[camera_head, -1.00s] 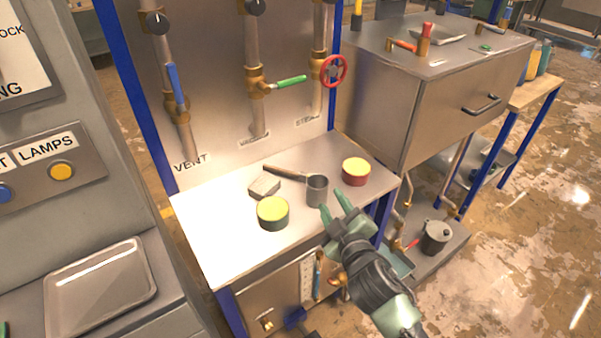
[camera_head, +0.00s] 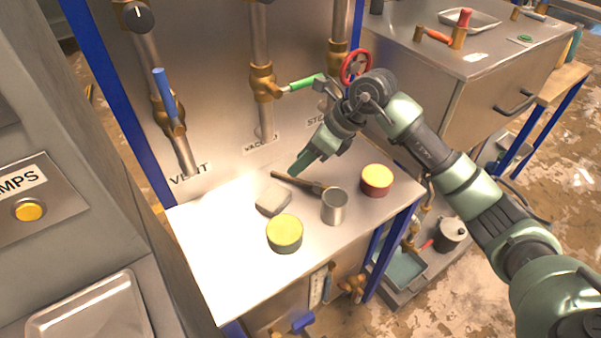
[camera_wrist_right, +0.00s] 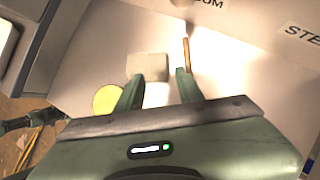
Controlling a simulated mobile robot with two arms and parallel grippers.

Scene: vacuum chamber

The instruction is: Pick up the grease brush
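The grease brush (camera_head: 298,181) appears as a thin brown handle lying on the steel bench top, its right end by the rim of a grey metal cup (camera_head: 334,207). Its bristle end cannot be made out. My right gripper (camera_head: 304,161) is above the bench, just behind and above the handle. In the right wrist view the brush handle (camera_wrist_right: 186,53) shows beyond the tip of the right-hand finger. There the right gripper (camera_wrist_right: 158,86) has its fingers wide apart with nothing between them. My left gripper is not seen in the head view.
A grey block (camera_head: 273,200), a yellow-topped green tin (camera_head: 284,233) and a yellow-topped red tin (camera_head: 377,180) stand around the brush and cup. Behind rise pipes with a green lever (camera_head: 306,83) and a red handwheel (camera_head: 355,67). The bench's front left is clear.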

